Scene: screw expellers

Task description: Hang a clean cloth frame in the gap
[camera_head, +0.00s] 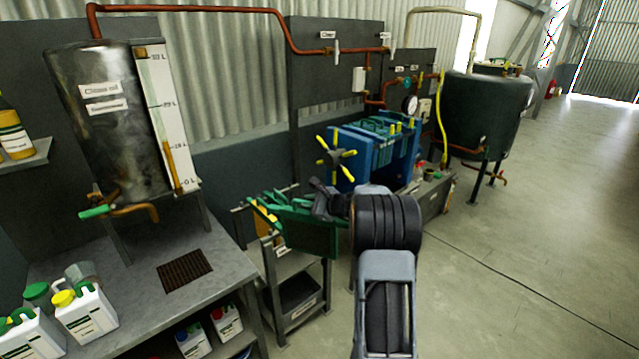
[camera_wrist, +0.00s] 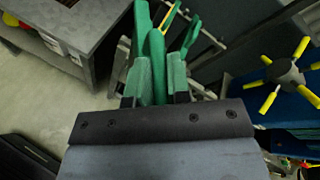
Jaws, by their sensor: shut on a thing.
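My gripper (camera_head: 322,208) is shut on a green cloth frame (camera_head: 312,238), which hangs below it beside the rack. In the wrist view the frame's green bar (camera_wrist: 157,62) stands between the two fingers. More green frames with yellow parts (camera_head: 266,212) sit on the rack (camera_head: 329,290), left of the held one. The blue filter press (camera_head: 345,134) stands behind and right of my gripper. It has a yellow-handled wheel (camera_head: 337,158) and green frames (camera_head: 385,125) hanging in its top. I cannot make out the gap among them.
A grey bench (camera_head: 130,255) with white jugs (camera_head: 87,312) and a brown grate (camera_head: 186,270) is at left. A metal oil tank (camera_head: 110,120) stands above it. A dark tank (camera_head: 488,110) on legs stands beyond the press. The floor (camera_head: 530,240) at right is clear.

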